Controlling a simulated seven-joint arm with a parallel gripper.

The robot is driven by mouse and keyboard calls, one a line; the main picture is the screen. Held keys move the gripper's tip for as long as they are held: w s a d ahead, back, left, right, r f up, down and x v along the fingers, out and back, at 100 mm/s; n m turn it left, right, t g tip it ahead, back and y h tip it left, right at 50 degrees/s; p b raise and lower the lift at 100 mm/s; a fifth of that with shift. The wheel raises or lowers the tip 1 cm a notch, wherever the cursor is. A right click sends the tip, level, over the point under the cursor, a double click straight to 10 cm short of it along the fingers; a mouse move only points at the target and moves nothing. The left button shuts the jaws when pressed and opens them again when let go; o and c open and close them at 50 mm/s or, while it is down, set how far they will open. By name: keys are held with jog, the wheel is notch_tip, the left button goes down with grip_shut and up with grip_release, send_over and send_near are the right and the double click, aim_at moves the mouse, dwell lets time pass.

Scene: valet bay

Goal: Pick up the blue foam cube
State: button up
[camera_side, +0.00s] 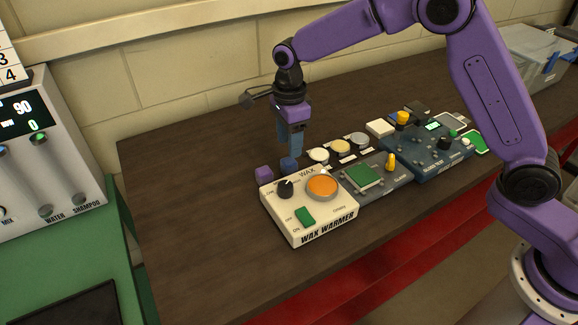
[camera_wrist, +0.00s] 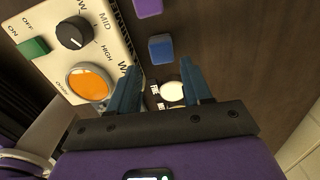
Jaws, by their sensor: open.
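The blue foam cube (camera_side: 289,164) sits on the dark table behind the wax warmer, with a purple cube (camera_side: 264,174) to its left. My gripper (camera_side: 291,152) points down just above the blue cube in the side view, partly covering it. In the wrist view the blue cube (camera_wrist: 160,48) lies just beyond the two blue fingertips (camera_wrist: 160,66), in line with the gap between them. My gripper is open and holds nothing. The purple cube (camera_wrist: 148,8) is cut off at the top edge there.
The cream wax warmer (camera_side: 310,226) with its black knob stands close in front of the cubes. Round pads (camera_side: 340,147) and dark control panels (camera_side: 432,142) extend to the right. The table to the left of the cubes is clear. A wall is behind.

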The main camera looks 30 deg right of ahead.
aim_at(289, 161)
jog(key=shift+w+f, duration=0.1)
jog(key=shift+f, duration=3.55)
jog(key=c, duration=0.7)
